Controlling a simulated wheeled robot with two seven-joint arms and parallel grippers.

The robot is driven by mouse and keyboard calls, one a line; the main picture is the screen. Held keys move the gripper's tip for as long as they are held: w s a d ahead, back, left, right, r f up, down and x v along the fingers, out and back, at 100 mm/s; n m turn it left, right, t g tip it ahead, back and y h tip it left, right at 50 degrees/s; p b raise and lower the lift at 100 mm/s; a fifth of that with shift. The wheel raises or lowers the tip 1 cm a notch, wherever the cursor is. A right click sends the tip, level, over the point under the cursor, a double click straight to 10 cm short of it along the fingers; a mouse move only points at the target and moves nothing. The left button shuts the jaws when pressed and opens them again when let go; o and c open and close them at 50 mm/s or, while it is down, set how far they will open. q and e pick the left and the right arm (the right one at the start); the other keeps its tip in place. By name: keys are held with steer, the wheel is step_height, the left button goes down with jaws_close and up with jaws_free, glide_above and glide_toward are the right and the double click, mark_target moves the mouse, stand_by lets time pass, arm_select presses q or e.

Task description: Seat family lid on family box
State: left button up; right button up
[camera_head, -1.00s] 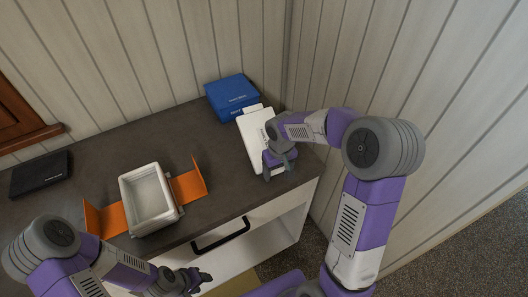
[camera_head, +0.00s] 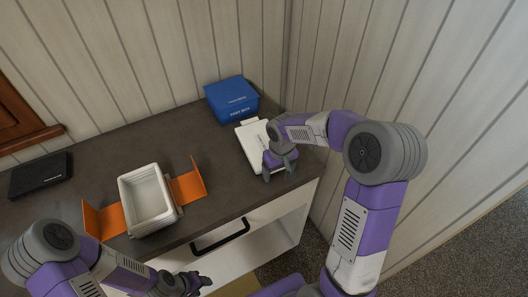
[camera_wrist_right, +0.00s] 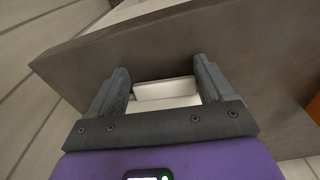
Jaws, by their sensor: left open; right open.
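A white flat lid (camera_head: 251,147) lies at the right end of the dark counter, in front of a blue box; its lettering is too small to read. My right gripper (camera_head: 279,172) is open at the lid's near right end, by the counter's front edge. In the right wrist view, a white edge (camera_wrist_right: 165,90) shows between the open fingers (camera_wrist_right: 160,80); I cannot tell whether they touch it. The white open box (camera_head: 148,200) stands empty, without a lid, between orange side plates. My left gripper (camera_head: 197,283) is open and empty, low in front of the counter.
The blue box (camera_head: 232,101) stands at the back right near the wall corner. A black flat item (camera_head: 40,174) lies at the far left. An orange bracket (camera_head: 187,184) rises right of the white box. A drawer handle (camera_head: 220,236) is on the front.

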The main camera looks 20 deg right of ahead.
mark_target(280, 180)
arm_select(q)
steer(key=shift+f, duration=0.25)
arm_select(e)
steer(key=f, duration=0.1)
steer(key=s+f, duration=0.1)
steer(key=f, duration=0.1)
steer(key=shift+s+a+g, duration=0.1)
steer(key=shift+s+g, duration=0.15)
steer(key=shift+g, duration=0.05)
steer(key=r, duration=0.1)
steer(key=w+r+p, duration=0.1)
steer(key=r, duration=0.3)
steer(key=shift+w+p, duration=0.3)
steer(key=r, duration=0.3)
steer(key=r+p, duration=0.1)
steer(key=shift+s+r, duration=0.3)
steer(key=shift+s, duration=0.1)
arm_select(q)
steer(key=shift+w+r, duration=0.25)
steer(key=shift+r, duration=0.3)
steer(key=shift+w+r, duration=0.25)
steer(key=shift+r, duration=0.3)
arm_select(e)
steer(key=shift+r, duration=0.45)
arm_select(q)
steer(key=shift+d, duration=0.1)
steer(key=shift+s, duration=0.1)
